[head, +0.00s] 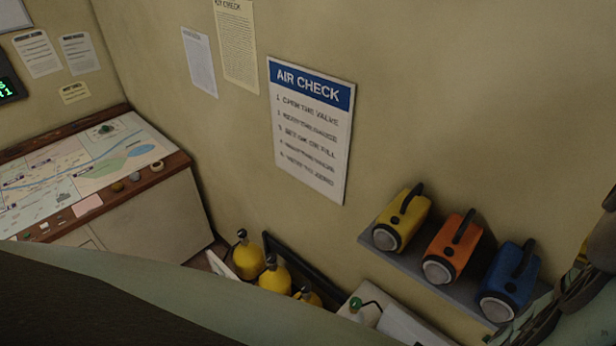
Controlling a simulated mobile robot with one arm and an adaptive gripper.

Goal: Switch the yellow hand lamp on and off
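The yellow hand lamp (402,218) stands at the left end of a grey wall shelf (405,266). It has a dark carry handle on top, and its round pale lens faces the lower left. The lens shows no clear glow. An orange hand lamp (453,247) and a blue hand lamp (511,282) stand to its right on the same shelf, in a row. I cannot make out a switch on the yellow lamp. My gripper does not show in the head view.
Yellow cylinders (274,278) stand on the floor below, left of the shelf. A map console (85,172) fills the left corner. An air check sign (311,130) hangs above the cylinders. Dark gear (588,280) at the right edge is close to the blue lamp.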

